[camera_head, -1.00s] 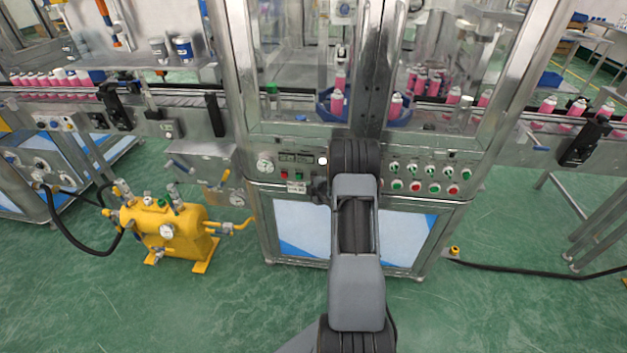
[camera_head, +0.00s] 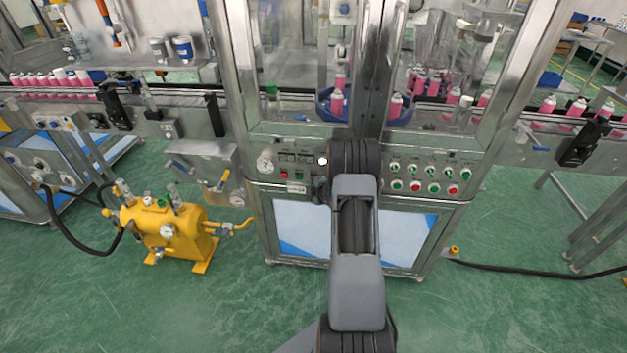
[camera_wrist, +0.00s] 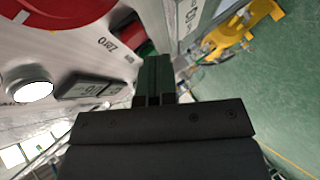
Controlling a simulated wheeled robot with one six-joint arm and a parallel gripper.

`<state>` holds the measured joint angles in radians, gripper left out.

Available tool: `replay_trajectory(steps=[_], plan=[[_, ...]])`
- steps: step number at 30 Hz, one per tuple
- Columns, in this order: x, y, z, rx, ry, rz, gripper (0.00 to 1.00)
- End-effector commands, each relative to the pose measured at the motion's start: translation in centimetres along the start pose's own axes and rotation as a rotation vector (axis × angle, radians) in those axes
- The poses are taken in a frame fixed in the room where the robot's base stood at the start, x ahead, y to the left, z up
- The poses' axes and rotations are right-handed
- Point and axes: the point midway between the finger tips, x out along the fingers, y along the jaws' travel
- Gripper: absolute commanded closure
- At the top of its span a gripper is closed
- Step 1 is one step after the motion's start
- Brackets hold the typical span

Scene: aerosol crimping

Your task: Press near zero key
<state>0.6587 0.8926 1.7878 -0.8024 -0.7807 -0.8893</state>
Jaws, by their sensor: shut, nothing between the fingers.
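My gripper (camera_wrist: 155,75) is shut and empty in the wrist view, its dark fingers pointing at the control panel. A red key (camera_wrist: 127,33) lies just beyond and left of the fingertips, beside a label reading ZERO (camera_wrist: 108,44). A green key (camera_wrist: 147,49) lies right at the fingertips, partly hidden by them. I cannot tell whether the fingers touch it. In the head view the small red key (camera_head: 284,175) and green key (camera_head: 299,176) sit on the left part of the panel. My arm hides the middle of the panel there, and the fingertips cannot be made out.
A white round lamp (camera_wrist: 32,86), a grey block (camera_wrist: 90,90) and a large red round part (camera_wrist: 55,10) are near the gripper. Rows of green and red buttons (camera_head: 416,187) are right of my arm. A yellow pump unit (camera_head: 168,232) stands left on open green floor.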

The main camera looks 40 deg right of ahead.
Motion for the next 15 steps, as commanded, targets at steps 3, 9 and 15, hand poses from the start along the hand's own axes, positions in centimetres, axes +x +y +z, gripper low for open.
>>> replay_trajectory(steps=[3,9,15], plan=[[0.03,0.0,0.01,0.0,0.0,0.0,1.0],[0.37,0.11,0.25,0.0,0.001,0.0,1.0],[0.63,0.43,0.44,0.0,0.0,0.001,1.0]])
